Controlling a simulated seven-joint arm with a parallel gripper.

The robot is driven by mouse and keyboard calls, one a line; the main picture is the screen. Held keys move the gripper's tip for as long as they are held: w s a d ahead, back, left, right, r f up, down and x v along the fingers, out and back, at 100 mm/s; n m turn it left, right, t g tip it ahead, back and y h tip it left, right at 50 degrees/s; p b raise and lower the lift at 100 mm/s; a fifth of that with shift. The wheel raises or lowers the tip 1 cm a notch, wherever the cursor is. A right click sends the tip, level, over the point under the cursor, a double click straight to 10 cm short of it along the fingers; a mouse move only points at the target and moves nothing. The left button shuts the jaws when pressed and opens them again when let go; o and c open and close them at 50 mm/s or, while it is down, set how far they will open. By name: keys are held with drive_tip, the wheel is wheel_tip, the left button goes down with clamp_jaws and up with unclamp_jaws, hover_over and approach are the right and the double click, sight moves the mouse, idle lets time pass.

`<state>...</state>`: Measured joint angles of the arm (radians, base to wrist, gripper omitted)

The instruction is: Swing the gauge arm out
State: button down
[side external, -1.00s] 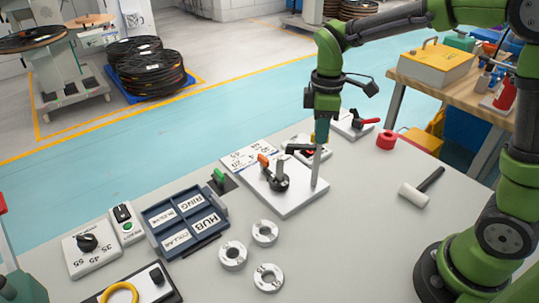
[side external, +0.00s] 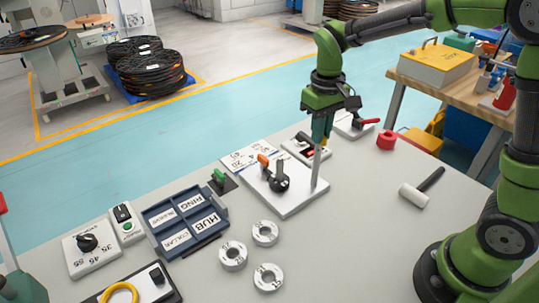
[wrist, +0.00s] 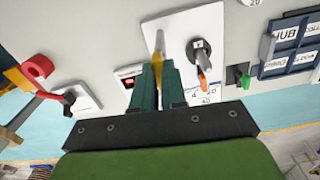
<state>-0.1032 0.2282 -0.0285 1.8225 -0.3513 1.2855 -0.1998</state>
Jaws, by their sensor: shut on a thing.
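A white plate (side external: 296,202) on the grey table carries a thin upright metal post (side external: 316,170) near its right edge. A black knob (side external: 278,182) with an orange-tipped lever (side external: 263,160) stands left of the post. My gripper (side external: 322,140) is at the top of the post, pointing down. It is shut on the gauge arm, which is mostly hidden by the fingers in the side view. In the wrist view, the pale and yellow gauge arm (wrist: 158,45) shows between my gripper's green fingers (wrist: 158,85).
A small display box (side external: 298,147) and a red-handled switch (side external: 355,124) stand behind the plate. A labelled blue tray (side external: 183,245), several metal rings (side external: 265,233) and a mallet (side external: 415,194) lie around it. The table to the right is mostly clear.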

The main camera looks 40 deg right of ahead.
drive_tip(key=m, duration=0.6)
drive_tip(key=shift+r+m, duration=0.1)
drive_tip(key=shift+m, duration=0.2)
idle(0.4)
drive_tip(key=c, duration=1.2)
unclamp_jaws()
wheel_tip(320, 180, up, 17)
drive_tip(key=shift+f, duration=0.1)
